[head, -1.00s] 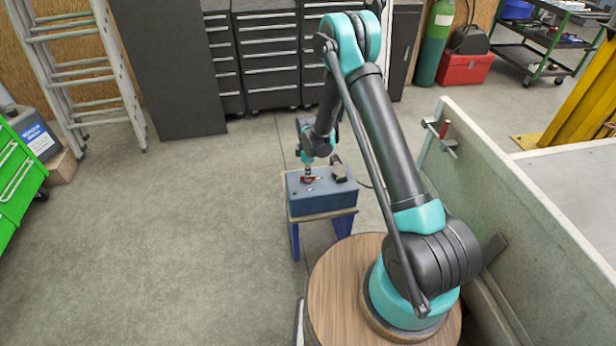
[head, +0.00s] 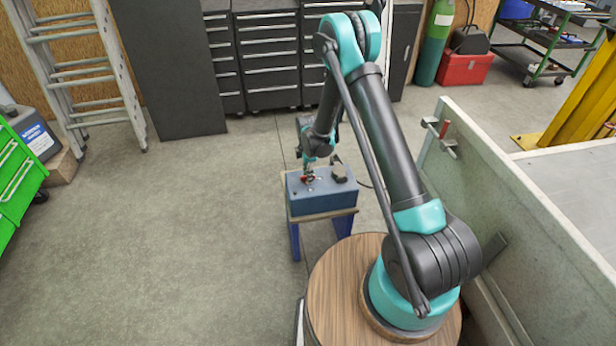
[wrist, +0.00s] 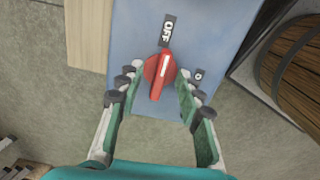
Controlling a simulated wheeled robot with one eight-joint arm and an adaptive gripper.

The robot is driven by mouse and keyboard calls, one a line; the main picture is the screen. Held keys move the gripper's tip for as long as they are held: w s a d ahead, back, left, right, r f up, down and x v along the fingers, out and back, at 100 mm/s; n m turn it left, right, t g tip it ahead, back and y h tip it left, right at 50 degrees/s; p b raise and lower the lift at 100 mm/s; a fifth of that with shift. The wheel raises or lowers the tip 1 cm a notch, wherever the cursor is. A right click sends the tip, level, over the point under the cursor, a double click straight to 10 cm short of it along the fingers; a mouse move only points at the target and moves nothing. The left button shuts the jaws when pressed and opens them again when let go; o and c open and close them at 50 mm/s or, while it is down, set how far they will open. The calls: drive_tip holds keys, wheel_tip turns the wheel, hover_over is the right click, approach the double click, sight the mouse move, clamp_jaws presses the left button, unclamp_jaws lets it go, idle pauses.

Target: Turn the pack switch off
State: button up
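The pack switch (wrist: 160,76) is a red rotary knob with a white line on its handle, on top of a blue box (wrist: 218,38). In the wrist view the white line points toward the black OFF label (wrist: 168,30). My gripper (wrist: 159,80) is open, with one finger on each side of the knob. Gaps show between fingertips and handle; contact with the knob's rim cannot be told.
A dark object (head: 339,173) sits on the box's right side. The box rests on a small blue-legged stand (head: 294,240). A grey trailer side panel (head: 520,190) runs along the right. Open floor lies to the left, with drawer cabinets (head: 268,55) behind.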

drive_tip(key=shift+r, duration=3)
